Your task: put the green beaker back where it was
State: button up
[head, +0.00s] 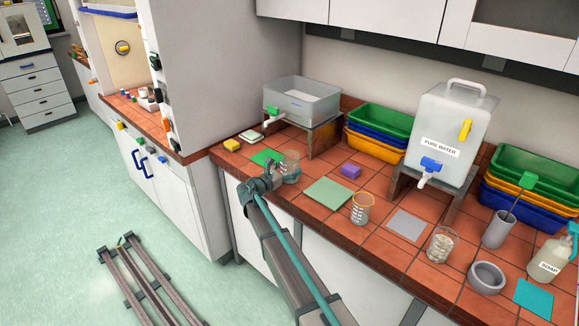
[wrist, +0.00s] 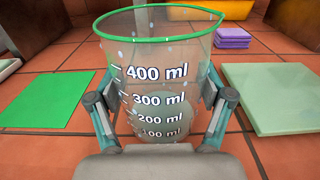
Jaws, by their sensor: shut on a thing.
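The green beaker is clear, with a green rim and white volume marks. It fills the middle of the wrist view (wrist: 160,60) and stands upright near the left of the bench in the head view (head: 291,166). My gripper (wrist: 158,100) is shut on it, one finger on each side; it also shows in the head view (head: 276,180). The palm hides the beaker's base, so I cannot tell whether it touches the tiles. A flat green mat (wrist: 45,101) lies bare to the left of the beaker; it also shows in the head view (head: 266,157).
A pale green slab (head: 327,193) and purple sponges (head: 350,171) lie to the right. Farther right stand an orange-rimmed beaker (head: 361,209), a grey mat (head: 407,225) and another clear beaker (head: 440,246). A basin with a tap (head: 300,101) stands behind on a brown stand.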

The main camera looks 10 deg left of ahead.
jog(key=shift+f, duration=0.15)
jog(key=shift+f, duration=0.15)
jog(key=o, duration=1.5)
jog(key=shift+s+a, duration=0.1)
jog(key=b+v, duration=0.3)
jog(key=v, duration=0.9)
jog(key=shift+r+b, duration=0.2)
jog(key=shift+b, duration=0.1)
